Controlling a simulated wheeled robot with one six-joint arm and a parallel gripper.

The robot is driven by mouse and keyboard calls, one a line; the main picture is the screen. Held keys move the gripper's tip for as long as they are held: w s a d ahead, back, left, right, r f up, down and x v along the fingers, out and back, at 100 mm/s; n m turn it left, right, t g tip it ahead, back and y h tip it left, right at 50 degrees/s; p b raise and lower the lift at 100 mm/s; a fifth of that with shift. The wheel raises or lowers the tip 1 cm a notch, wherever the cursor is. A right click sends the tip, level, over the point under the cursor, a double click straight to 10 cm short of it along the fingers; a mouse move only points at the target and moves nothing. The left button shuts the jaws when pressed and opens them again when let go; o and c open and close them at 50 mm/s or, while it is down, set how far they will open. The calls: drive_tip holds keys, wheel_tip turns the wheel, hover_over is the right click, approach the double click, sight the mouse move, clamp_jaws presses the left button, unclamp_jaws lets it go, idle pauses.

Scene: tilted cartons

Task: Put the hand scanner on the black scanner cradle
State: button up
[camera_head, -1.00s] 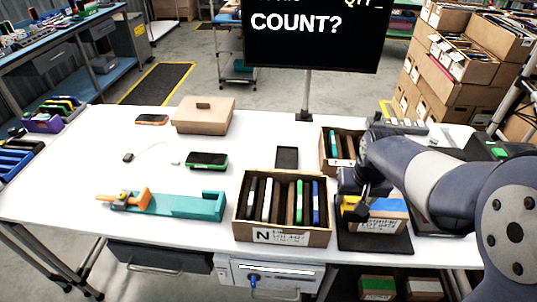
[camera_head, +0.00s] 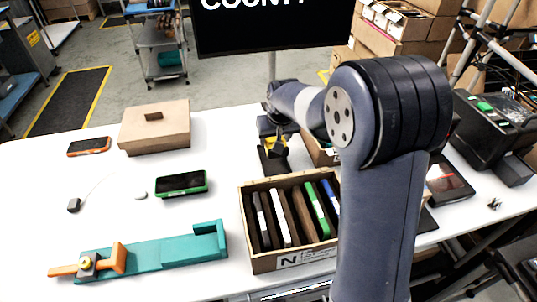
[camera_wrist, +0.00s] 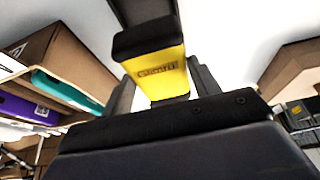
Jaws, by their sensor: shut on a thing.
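The hand scanner is yellow and black; in the wrist view the scanner (camera_wrist: 160,70) sits between the two fingers of my gripper (camera_wrist: 163,88), which is shut on it. In the head view the scanner (camera_head: 271,143) is a small yellow patch at the tip of my gripper (camera_head: 273,147), partly covered by the fingers. The black scanner cradle (camera_head: 273,165) lies on the white table just below the scanner, partly hidden by it. The cradle (camera_wrist: 146,10) also shows beyond the scanner in the wrist view. I cannot tell whether scanner and cradle touch.
An open carton (camera_head: 262,262) of upright items stands close in front of the cradle. Another carton (camera_head: 318,148) is at its right, partly behind my arm.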

wheel_tip(320, 180, down, 6)
drive_tip(key=shift+f, duration=0.25)
drive_tip(key=shift+f, duration=0.15)
drive_tip(key=o, duration=0.9)
drive_tip(key=shift+s+r, duration=0.15)
drive_tip(key=shift+r, duration=0.35)
drive_tip(key=v, duration=1.1)
drive_tip(key=shift+s+d, duration=0.1)
drive_tip(key=shift+d, duration=0.05)
